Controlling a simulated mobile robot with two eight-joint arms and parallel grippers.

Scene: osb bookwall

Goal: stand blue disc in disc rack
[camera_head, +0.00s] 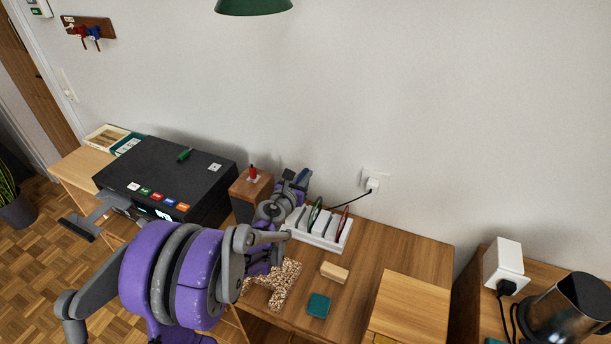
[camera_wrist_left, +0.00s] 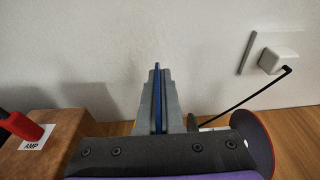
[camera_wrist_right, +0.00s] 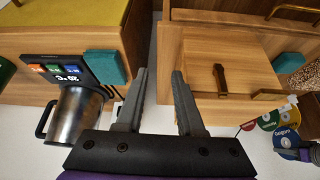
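The blue disc (camera_wrist_left: 157,90) is edge-on and upright between the fingers of my left gripper (camera_wrist_left: 158,105), which is shut on it. In the head view, my left gripper (camera_head: 301,180) is beside the back left end of the white disc rack (camera_head: 319,241), close to the wall. A green disc (camera_head: 315,215) and a red disc (camera_head: 342,223) stand in the rack. The red disc (camera_wrist_left: 254,143) also shows at the right of the left wrist view. My right gripper (camera_wrist_right: 158,100) is open and empty; I cannot make it out in the head view.
A wooden block with a red-handled switch (camera_head: 251,190) stands left of the rack, with a black box (camera_head: 165,180) beyond. A plug and cable (camera_head: 372,185) are at the wall.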

